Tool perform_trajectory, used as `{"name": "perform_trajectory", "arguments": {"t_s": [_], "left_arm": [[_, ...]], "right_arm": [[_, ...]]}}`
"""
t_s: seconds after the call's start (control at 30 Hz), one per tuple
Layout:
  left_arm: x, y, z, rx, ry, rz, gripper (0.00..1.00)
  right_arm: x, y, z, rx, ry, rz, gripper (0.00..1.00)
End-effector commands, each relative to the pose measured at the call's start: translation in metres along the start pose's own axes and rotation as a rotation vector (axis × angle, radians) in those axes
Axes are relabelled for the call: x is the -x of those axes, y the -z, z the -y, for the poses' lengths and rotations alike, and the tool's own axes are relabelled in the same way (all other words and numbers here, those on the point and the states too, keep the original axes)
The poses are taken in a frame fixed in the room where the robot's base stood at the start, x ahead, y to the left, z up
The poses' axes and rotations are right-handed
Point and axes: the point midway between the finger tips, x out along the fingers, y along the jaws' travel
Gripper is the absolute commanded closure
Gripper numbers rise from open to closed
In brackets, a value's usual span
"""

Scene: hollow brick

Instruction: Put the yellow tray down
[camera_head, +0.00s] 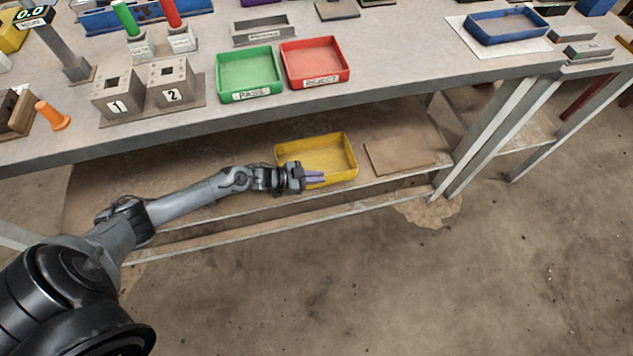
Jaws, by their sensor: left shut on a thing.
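The yellow tray (335,141) is at the lower shelf under the workbench, level and apparently empty. My left gripper (318,177) reaches in from the left and is shut on the tray's near wall. The fingers cover part of that wall. I cannot tell whether the tray's underside touches the shelf (225,165) or hangs just above it. My right gripper does not show.
A flat brown board (400,155) lies on the shelf right of the tray. Above, the bench top (400,84) carries a green PASS tray (249,72), a red REJECT tray (314,62) and numbered blocks (117,95). Bench legs (498,125) stand at right.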

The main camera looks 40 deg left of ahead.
Motion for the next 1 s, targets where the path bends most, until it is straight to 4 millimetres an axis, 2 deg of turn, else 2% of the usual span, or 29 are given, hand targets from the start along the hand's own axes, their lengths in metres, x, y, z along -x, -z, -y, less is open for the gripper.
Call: {"name": "perform_trajectory", "arguments": {"t_s": [0.03,0.13,0.5,0.53,0.7,1.0], "left_arm": [[-0.0054,-0.0106,-0.0012,-0.001,0.001,-0.003,1.00],[-0.0085,-0.0178,-0.0025,-0.001,0.000,-0.003,1.00],[-0.0088,-0.0188,-0.0028,-0.001,0.000,-0.003,1.00],[-0.0088,-0.0200,-0.0035,0.001,-0.001,-0.001,0.89],[-0.0085,-0.0194,-0.0034,0.001,-0.001,-0.001,0.65],[-0.0079,-0.0179,-0.0031,0.000,-0.001,-0.001,0.65]], "right_arm": [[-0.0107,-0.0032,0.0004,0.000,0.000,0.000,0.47],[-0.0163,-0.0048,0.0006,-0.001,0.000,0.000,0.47],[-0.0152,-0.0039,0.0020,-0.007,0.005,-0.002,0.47],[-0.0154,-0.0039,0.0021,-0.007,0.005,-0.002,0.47],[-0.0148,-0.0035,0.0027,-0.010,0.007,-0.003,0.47],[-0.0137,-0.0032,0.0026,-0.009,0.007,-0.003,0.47]]}}
